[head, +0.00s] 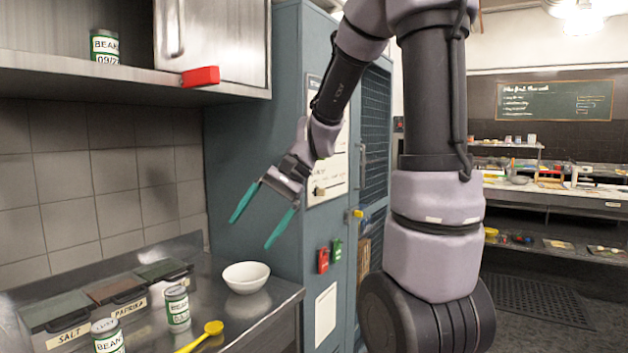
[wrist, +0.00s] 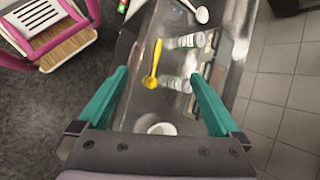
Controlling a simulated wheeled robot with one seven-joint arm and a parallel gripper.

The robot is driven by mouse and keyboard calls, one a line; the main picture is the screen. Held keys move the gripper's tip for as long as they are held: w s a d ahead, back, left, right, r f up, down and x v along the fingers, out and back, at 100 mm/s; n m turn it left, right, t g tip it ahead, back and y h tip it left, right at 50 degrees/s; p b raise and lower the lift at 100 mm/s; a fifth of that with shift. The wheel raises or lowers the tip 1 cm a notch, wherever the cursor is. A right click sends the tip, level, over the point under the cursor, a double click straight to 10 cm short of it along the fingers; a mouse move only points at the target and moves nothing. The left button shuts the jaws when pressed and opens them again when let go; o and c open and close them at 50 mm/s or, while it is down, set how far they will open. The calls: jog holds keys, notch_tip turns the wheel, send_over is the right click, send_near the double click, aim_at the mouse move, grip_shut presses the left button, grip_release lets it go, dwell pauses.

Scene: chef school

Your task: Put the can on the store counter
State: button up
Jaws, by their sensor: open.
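Two bean cans stand on the steel counter (head: 262,320) in the head view, one beside the spice bins (head: 177,308) and one nearer (head: 107,338), cut by the bottom edge. A third can (head: 104,47), labelled BEAN, stands on the wall shelf. I cannot tell which can the task names. My gripper (head: 250,235) is open and empty, in the air above the counter near the white bowl, its green fingers pointing down. The wrist view shows the two counter cans (wrist: 190,41) (wrist: 178,84) beyond and between the fingers (wrist: 160,74), apart from them.
A white bowl (head: 246,276) and a yellow ladle (head: 205,334) lie on the counter. Lidded spice bins (head: 55,308) line its back. A red block (head: 201,76) sits on the shelf edge (head: 60,62). A blue-grey locker (head: 262,140) stands right of the counter.

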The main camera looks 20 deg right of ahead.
jog(key=s+d+r+n+t+h, duration=0.3)
jog(key=s+d+r+t+h, duration=0.2)
jog(key=s+d+r+t, duration=0.2)
notch_tip(320, 180, up, 3)
jog(key=shift+s+d+r+h, duration=0.1)
jog(key=shift+s+d+h, duration=0.2)
jog(key=shift+s+d, duration=0.7)
